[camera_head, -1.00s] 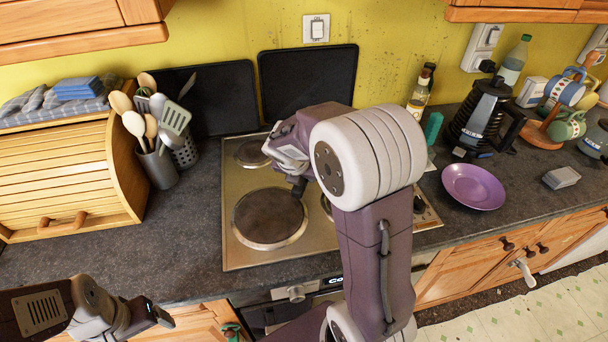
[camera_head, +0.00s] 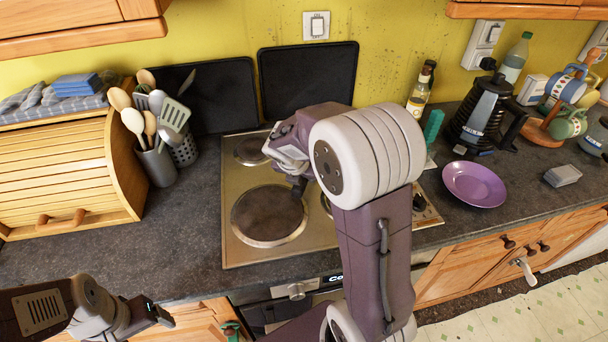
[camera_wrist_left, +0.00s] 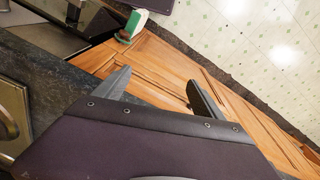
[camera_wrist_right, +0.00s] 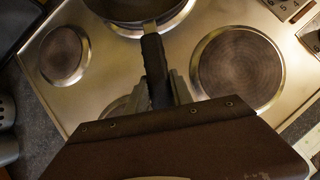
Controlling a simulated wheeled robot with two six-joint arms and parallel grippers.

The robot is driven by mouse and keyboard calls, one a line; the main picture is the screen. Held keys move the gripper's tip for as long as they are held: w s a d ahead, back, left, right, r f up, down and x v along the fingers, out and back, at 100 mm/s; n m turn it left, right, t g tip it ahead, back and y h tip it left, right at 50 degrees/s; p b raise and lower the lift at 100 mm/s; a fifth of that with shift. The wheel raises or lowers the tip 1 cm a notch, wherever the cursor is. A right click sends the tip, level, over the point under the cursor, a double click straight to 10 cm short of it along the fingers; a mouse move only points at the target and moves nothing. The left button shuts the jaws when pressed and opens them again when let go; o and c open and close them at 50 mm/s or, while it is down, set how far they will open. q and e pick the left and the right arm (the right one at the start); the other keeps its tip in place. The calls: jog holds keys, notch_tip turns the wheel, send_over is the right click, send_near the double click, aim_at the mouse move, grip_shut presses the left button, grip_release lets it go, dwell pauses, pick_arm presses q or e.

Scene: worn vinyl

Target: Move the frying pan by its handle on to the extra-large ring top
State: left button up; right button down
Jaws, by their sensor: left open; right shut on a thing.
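In the right wrist view the dark frying pan (camera_wrist_right: 135,12) shows only in part at the top edge, with its black handle (camera_wrist_right: 153,55) pointing down toward me. My right gripper (camera_wrist_right: 160,88) is shut on this handle. I cannot tell whether the pan touches the hob. In the head view my right arm hides the pan. The large front-left ring (camera_head: 268,216) is bare; a large bare ring (camera_wrist_right: 240,68) also shows right of the handle in the right wrist view. My left gripper (camera_wrist_left: 157,82) is open and empty, low in front of the counter at left in the head view (camera_head: 163,316).
The steel hob (camera_head: 235,245) has a smaller bare ring (camera_head: 252,150) at back left. Black boards (camera_head: 308,82) lean on the wall. A utensil pot (camera_head: 158,168) and bread bin (camera_head: 65,175) stand left.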

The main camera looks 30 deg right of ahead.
jog(key=c, duration=1)
grip_release()
jog(key=shift+c, duration=0.2)
jog(key=shift+s+f, duration=0.1)
jog(key=shift+a+r+p, duration=0.2)
jog(key=shift+r+p, duration=0.15)
jog(key=shift+r, duration=0.1)
jog(key=shift+p+v, duration=2.8)
jog(key=shift+v, duration=0.8)
jog(key=shift+s, duration=0.1)
